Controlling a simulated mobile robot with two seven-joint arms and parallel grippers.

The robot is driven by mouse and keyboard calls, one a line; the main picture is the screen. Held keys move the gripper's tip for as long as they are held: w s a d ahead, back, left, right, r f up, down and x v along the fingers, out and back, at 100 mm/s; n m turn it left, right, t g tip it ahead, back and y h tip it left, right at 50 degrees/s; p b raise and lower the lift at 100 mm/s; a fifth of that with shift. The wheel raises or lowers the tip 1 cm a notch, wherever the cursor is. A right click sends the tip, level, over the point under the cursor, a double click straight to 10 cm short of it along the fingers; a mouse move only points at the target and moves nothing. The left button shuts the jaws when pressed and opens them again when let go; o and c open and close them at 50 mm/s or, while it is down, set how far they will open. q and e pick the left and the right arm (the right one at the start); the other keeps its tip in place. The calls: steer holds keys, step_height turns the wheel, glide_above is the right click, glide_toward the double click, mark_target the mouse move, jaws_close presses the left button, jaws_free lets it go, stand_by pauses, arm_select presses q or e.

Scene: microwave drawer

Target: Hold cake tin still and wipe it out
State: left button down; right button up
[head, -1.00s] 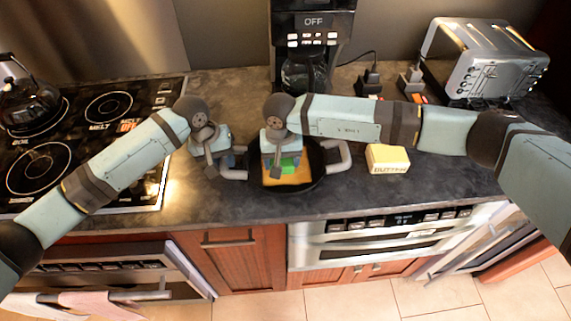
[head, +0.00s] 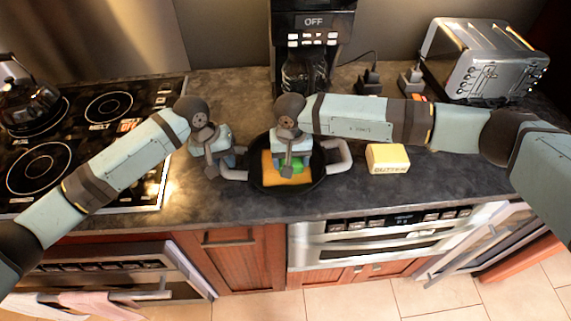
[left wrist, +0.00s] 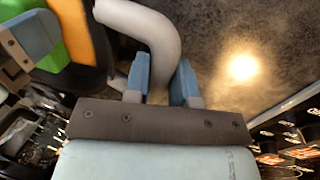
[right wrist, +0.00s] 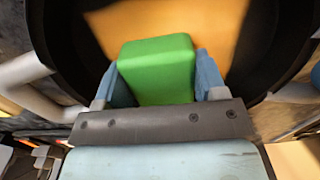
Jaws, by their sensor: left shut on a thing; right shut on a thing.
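The cake tin (head: 257,184) is a round black pan with two grey loop handles and an orange-yellow bottom (head: 290,180). It stands on the dark counter. My left gripper (head: 232,165) is shut on the tin's left handle (head: 234,175), which also shows between the fingers in the left wrist view (left wrist: 160,45). My right gripper (right wrist: 155,80) is shut on a green sponge (right wrist: 157,65) inside the tin. The sponge is over the orange bottom; the head view mostly hides it under the gripper. The right handle (head: 343,157) is free.
A yellow butter block (head: 388,158) lies right of the tin. A coffee maker (head: 312,45) stands behind it. A stovetop with a kettle (head: 25,100) is at left, a toaster (head: 485,62) at back right. The counter's front edge runs close before the tin.

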mark_target(296, 167)
steer(key=shift+d, duration=0.6)
steer(key=shift+a, duration=2.35)
steer(key=shift+d+f, duration=0.15)
steer(key=shift+d, duration=2.25)
steer(key=shift+r, duration=0.2)
steer(key=shift+a+r, duration=0.1)
steer(key=shift+r, duration=0.15)
steer(key=shift+s, duration=1.45)
